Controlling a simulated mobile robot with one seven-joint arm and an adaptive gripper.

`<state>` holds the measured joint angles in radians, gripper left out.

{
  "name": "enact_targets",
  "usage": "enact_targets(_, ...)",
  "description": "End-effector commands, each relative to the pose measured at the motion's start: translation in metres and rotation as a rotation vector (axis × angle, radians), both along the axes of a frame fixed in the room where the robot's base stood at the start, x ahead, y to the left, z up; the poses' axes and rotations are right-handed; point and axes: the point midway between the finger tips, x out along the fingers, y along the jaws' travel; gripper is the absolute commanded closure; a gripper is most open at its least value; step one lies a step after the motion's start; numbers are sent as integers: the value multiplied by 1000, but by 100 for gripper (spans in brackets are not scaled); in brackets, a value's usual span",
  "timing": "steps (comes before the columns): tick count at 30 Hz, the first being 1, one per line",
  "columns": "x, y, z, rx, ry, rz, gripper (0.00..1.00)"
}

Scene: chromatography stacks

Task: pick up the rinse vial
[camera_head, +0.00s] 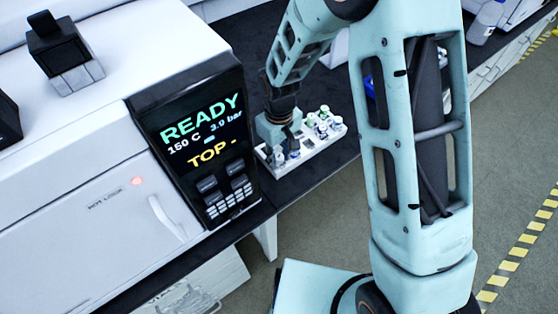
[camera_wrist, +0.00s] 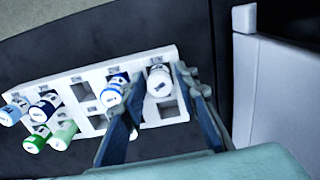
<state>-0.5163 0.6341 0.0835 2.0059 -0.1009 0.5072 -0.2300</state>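A white rack (camera_wrist: 92,72) holds several capped vials, and it also shows in the head view (camera_head: 290,168). My gripper (camera_wrist: 160,76) points down over one end of the rack with its two fingers apart. A white-capped vial (camera_wrist: 159,82) shows between the fingertips; whether they touch it I cannot tell. A vial with a blue-ringed cap (camera_wrist: 113,92) stands just left of the left finger. I cannot read the labels, so I cannot tell which vial is the rinse vial. In the head view my gripper (camera_head: 280,134) hides part of the rack.
Blue-capped vials (camera_wrist: 43,108) and green-capped vials (camera_wrist: 62,134) stand at the rack's far left; some slots are empty. The instrument with a READY display (camera_head: 200,135) stands left of the rack on the dark bench (camera_head: 240,40).

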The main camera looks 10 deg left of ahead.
Motion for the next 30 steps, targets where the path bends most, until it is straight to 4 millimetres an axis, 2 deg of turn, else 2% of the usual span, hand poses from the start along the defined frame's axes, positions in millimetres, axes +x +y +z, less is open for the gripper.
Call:
enact_targets(8, 1, 0, -2, 1, -2, 0, 73)
enact_targets(15, 1, 0, -2, 1, -2, 0, 99)
enact_targets(23, 1, 0, -1, 1, -2, -1, 100)
enact_targets(26, 1, 0, 7, 2, -3, -1, 100)
enact_targets(30, 2, 1, 29, 4, -7, -1, 100)
